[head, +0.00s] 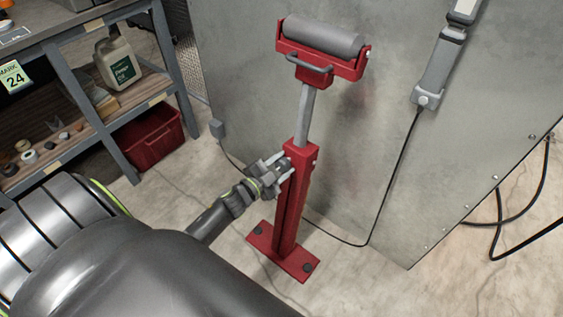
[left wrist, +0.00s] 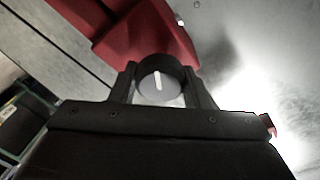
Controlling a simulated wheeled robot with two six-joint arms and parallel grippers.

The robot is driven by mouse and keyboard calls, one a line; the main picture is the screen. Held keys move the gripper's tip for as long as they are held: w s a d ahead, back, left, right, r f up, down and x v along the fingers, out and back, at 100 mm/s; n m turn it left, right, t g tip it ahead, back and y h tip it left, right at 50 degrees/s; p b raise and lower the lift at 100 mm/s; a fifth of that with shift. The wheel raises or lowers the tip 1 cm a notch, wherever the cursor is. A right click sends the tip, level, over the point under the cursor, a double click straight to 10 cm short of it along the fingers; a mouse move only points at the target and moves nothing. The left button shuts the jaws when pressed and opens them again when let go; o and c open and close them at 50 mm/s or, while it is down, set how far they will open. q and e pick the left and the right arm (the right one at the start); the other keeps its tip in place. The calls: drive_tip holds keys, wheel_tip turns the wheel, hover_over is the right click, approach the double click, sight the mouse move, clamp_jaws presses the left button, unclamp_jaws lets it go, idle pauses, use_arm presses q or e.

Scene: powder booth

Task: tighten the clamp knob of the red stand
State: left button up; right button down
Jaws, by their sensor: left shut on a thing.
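The red stand (head: 294,205) stands upright on the floor in front of a grey metal panel, with a grey roller (head: 322,37) on top of its post. In the left wrist view the clamp knob (left wrist: 160,84) is a dark round knob with a white line pointing nearly straight up and down. My left gripper (head: 277,172) is at the upper side of the stand's red column. In the left wrist view its two fingers (left wrist: 161,88) sit on either side of the knob, shut on it. In the head view the knob is hidden by the gripper. My right gripper is not in view.
A shelf unit (head: 165,65) with a white jug (head: 117,62) and small items stands at the left, with a red crate (head: 149,138) beneath. A black cable (head: 391,172) hangs along the grey panel (head: 390,140) to the floor. Floor right of the stand's base is mostly clear.

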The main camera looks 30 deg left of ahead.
use_arm(q)
drive_tip(key=shift+m+p, duration=0.3)
drive_tip(key=shift+m, duration=1.3)
drive_tip(key=m+g+p, duration=0.1)
drive_tip(key=m+p, duration=0.1)
drive_tip(key=m, duration=0.4)
drive_tip(key=shift+h, duration=0.3)
drive_tip(key=shift+m, duration=0.7)
drive_tip(key=shift+g, duration=0.3)
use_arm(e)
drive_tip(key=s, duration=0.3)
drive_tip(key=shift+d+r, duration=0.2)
use_arm(q)
drive_tip(key=shift+f+m+p, duration=0.1)
drive_tip(key=shift+m+p, duration=0.2)
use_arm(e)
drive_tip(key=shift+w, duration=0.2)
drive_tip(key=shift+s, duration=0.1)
use_arm(q)
drive_tip(key=o, duration=0.9)
drive_tip(key=shift+o, duration=0.3)
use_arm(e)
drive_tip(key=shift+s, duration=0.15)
